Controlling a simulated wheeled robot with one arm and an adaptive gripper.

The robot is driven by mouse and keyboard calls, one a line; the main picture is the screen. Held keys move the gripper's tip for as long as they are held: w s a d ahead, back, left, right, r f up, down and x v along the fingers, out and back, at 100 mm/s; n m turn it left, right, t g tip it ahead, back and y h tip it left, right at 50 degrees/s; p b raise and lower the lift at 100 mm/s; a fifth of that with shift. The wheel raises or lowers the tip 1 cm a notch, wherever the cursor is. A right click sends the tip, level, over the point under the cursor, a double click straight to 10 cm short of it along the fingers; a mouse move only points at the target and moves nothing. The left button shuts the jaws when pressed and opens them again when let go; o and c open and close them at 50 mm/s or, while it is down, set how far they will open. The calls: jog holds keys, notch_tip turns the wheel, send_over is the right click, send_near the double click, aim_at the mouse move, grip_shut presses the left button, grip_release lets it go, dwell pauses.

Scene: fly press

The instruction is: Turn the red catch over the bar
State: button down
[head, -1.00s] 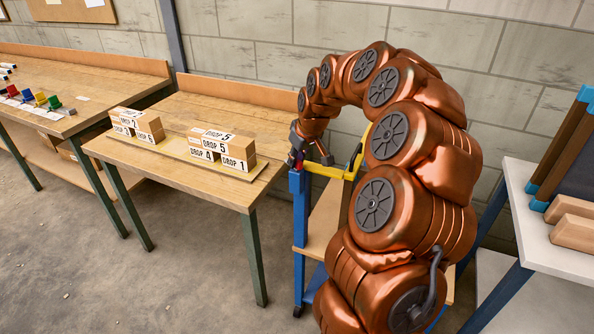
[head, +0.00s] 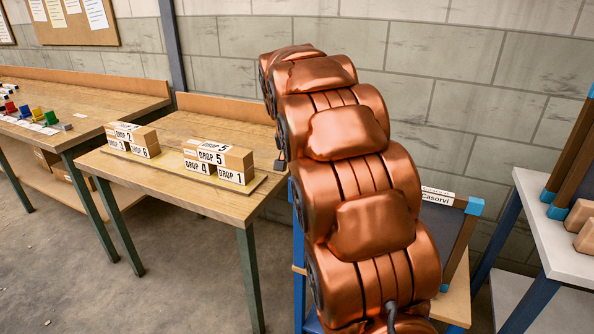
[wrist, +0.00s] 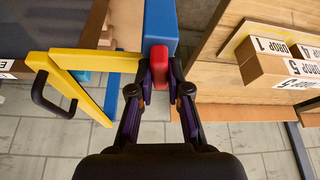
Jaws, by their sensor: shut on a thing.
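In the wrist view my gripper (wrist: 161,88) is closed on the red catch (wrist: 159,66), with one finger on each side of it. The catch sits at the end of a blue post (wrist: 160,28). A yellow bar (wrist: 95,62) runs from the left toward the post and ends beside the catch; whether they touch I cannot tell. A slanting yellow piece (wrist: 72,92) carries a black handle (wrist: 45,98). In the head view my own arm hides the catch, the bar and nearly all of the gripper.
A wooden bench (head: 185,205) with boxes marked DROP (head: 222,158) stands left of my arm. A blue-legged frame with a dark panel (head: 437,235) is to the right, beside a pale table (head: 560,225). Open floor (head: 70,270) lies at the front left.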

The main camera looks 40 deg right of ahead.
jog(key=shift+w+m+h+b, duration=0.1)
jog(key=shift+m+h+b, duration=0.25)
jog(key=shift+m, duration=0.65)
jog(key=shift+r, duration=0.1)
jog(key=c, duration=1.1)
grip_release()
jog(key=v, duration=1.2)
jog(key=shift+w, duration=0.2)
jog(key=shift+d, duration=0.1)
